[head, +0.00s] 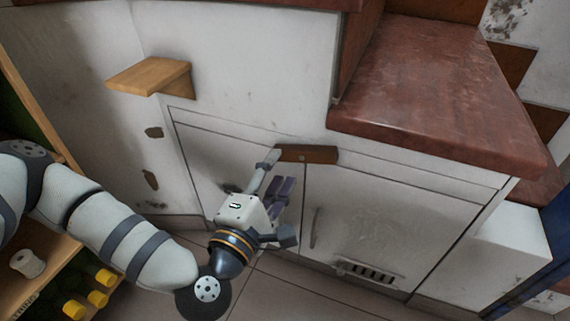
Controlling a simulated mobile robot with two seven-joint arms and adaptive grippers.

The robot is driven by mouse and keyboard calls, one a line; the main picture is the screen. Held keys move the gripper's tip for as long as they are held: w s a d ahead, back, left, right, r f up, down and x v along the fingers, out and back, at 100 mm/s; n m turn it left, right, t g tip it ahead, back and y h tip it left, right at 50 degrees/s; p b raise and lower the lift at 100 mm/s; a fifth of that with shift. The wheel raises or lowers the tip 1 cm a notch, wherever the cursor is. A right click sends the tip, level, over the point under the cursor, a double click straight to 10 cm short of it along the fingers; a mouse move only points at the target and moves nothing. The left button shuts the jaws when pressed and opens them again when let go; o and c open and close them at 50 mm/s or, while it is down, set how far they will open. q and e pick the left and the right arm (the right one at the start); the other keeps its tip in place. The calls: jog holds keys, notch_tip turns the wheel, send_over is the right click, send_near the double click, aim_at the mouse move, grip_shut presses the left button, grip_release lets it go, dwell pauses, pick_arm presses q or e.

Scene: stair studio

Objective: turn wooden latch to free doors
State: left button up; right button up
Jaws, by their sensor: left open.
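The brown wooden latch (310,154) lies almost level across the top of the seam between two white cabinet doors. It has a pivot screw near its middle. The left door (205,150) and the right door (385,215) look closed. My left gripper (279,171) is open in front of the left door, just below the latch's left end. One finger tip overlaps that end in the picture; I cannot tell whether it touches. The gripper hides part of the left door. My right gripper is out of view.
A small wooden shelf (150,76) juts from the wall at upper left. A reddish-brown step (435,85) overhangs the right door. The right door has a handle (315,228) and a vent (370,272). A wooden rack with yellow items (98,298) stands at lower left.

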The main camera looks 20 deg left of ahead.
aim_at(286, 153)
pick_arm(q)
jog(key=w+b, duration=0.1)
jog(key=w, duration=0.3)
jog(key=shift+w, duration=0.25)
grip_shut()
jog(key=r+m+p, duration=0.1)
jog(key=m+p, duration=0.1)
jog(key=p, duration=0.1)
jog(key=shift+r+p, duration=0.3)
jog(key=shift+p, duration=0.05)
jog(key=shift+m+p, duration=0.4)
jog(key=shift+p, duration=0.1)
jog(key=shift+f+m, duration=0.15)
jog(key=shift+m, duration=0.15)
jog(key=shift+f, duration=0.25)
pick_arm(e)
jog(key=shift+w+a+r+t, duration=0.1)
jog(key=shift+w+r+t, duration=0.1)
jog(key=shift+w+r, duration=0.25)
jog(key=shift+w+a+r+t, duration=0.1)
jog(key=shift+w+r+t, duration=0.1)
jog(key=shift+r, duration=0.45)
pick_arm(q)
grip_release()
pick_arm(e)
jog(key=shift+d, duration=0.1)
